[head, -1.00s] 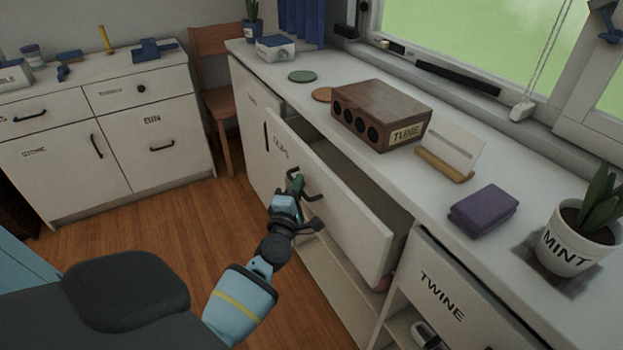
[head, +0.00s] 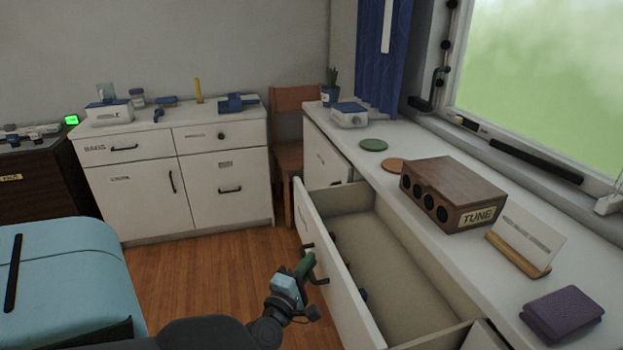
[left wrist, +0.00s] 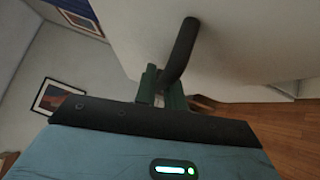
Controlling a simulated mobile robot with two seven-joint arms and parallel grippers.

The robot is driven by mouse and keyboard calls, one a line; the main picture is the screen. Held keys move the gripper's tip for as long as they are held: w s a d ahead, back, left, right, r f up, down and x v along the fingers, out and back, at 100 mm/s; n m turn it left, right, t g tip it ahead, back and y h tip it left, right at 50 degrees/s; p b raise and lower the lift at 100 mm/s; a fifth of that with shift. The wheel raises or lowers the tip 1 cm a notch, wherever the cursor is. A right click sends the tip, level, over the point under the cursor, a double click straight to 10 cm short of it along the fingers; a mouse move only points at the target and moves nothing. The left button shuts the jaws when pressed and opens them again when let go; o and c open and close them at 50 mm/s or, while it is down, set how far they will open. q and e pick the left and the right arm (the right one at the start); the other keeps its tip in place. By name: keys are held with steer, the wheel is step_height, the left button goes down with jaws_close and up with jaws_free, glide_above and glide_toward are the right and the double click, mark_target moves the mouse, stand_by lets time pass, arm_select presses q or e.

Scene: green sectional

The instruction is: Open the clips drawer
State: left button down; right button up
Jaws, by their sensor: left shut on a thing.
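The drawer (head: 312,218) stands pulled out from the long white counter, with its pale interior showing. A few small coloured things lie inside near its front panel, too small to name. Its label is not readable now. My left gripper (head: 306,264) is at the front panel, shut on the dark bar handle (head: 321,281). In the left wrist view the green fingers (left wrist: 161,88) close around the dark handle (left wrist: 181,48), with the white drawer front (left wrist: 235,45) behind. My right gripper is not in view.
On the counter stand a wooden box (head: 455,185) marked TUNE or TWINE, a card on a stand (head: 520,262), a purple cloth (head: 562,313) and coasters (head: 373,145). A white cabinet (head: 225,165) and chair (head: 297,100) stand at the back. Wooden floor (head: 210,270) is clear between.

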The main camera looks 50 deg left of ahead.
arm_select(q)
steer(key=c, duration=1.5)
jaws_free()
steer(key=shift+b+v, duration=0.45)
steer(key=shift+v, duration=3.5)
